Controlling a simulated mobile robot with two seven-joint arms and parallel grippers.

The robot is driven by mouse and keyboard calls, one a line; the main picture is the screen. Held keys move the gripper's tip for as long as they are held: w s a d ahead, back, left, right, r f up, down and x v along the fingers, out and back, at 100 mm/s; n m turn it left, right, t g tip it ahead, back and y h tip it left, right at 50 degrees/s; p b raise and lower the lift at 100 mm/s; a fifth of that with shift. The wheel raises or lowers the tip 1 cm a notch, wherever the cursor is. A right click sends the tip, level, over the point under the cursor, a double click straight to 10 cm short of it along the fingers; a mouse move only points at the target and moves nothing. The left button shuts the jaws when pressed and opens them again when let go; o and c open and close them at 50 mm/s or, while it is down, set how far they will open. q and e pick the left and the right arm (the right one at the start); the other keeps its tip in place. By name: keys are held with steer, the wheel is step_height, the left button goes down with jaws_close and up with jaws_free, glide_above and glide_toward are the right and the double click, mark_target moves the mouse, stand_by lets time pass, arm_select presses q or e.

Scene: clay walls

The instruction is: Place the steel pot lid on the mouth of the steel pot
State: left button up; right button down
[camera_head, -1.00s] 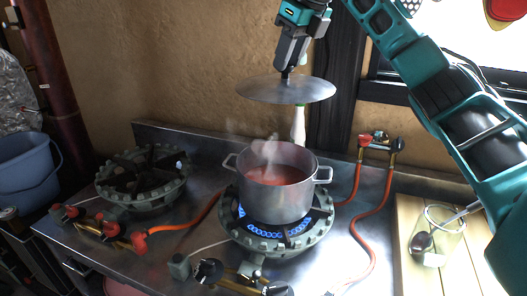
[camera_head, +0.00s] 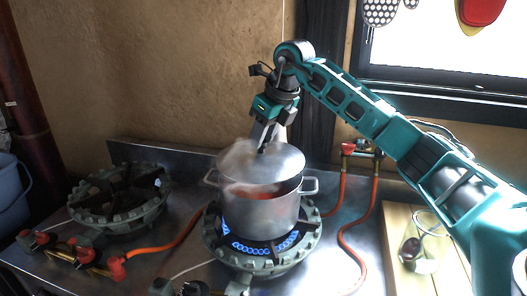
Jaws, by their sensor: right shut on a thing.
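The steel pot (camera_head: 272,216) stands upright on the lit right burner, with red, steaming contents and two side handles. My right gripper (camera_head: 264,147) is shut on the knob of the steel pot lid (camera_head: 283,163). The lid is over the back part of the pot's mouth. The front of the mouth and some red contents show below the lid's near edge. I cannot tell if the lid touches the rim. Steam blurs its left part. My left gripper is not in view.
Blue flames burn under the pot on the right burner (camera_head: 265,262). An unlit burner (camera_head: 118,203) is at left. Orange hoses (camera_head: 343,240) run over the steel counter. A glass jar (camera_head: 425,245) stands on a wooden board (camera_head: 397,222) at right. A blue bucket (camera_head: 12,190) is far left.

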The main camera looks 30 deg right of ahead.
mark_target(266, 145)
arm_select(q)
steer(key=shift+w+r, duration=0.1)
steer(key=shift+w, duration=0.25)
arm_select(e)
steer(key=shift+f, duration=1.9)
steer(key=shift+f, duration=0.1)
steer(key=c, duration=1.1)
jaws_free()
steer(key=o, duration=0.3)
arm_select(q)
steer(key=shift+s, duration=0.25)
arm_select(e)
steer(key=shift+o, duration=0.2)
